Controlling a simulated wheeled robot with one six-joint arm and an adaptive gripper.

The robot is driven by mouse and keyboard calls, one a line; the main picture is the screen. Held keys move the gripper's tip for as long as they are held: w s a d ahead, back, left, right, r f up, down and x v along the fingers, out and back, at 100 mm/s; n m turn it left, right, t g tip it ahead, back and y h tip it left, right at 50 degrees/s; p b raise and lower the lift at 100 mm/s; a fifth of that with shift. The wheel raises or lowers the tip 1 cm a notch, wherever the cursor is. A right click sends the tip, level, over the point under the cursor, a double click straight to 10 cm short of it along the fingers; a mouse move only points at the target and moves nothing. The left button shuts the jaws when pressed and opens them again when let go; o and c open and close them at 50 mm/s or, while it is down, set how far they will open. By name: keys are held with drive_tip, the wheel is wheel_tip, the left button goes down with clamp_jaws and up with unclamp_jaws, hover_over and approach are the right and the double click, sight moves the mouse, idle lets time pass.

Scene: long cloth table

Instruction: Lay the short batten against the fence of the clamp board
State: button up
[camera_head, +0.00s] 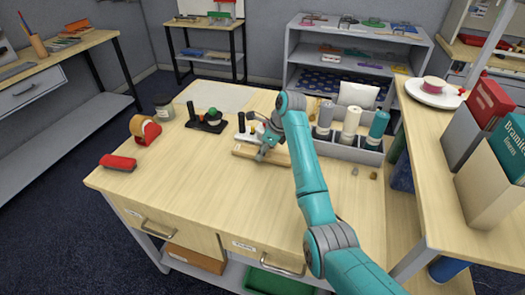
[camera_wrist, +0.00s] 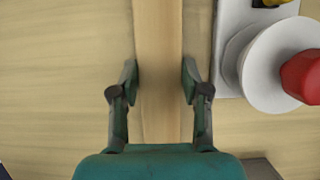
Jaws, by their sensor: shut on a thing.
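The short batten (camera_wrist: 158,40) is a pale wooden strip running lengthwise between my fingers in the wrist view. Its far end runs out of the top of that view. My gripper (camera_wrist: 160,82) has a finger on each side of it and is shut on it. In the head view my gripper (camera_head: 262,155) is low over the table, at a pale wooden piece (camera_head: 243,153) lying there. My arm and gripper hide part of that piece. I cannot clearly make out the clamp board's fence or whether the batten touches it.
Right of the batten in the wrist view are a white plate (camera_wrist: 228,15), a pale disc (camera_wrist: 252,82) and a red knob (camera_wrist: 303,76). In the head view, a grey holder (camera_head: 345,148) with bottles stands right of my gripper.

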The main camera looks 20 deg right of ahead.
drive_tip(key=shift+f, duration=0.15)
drive_tip(key=o, duration=1.2)
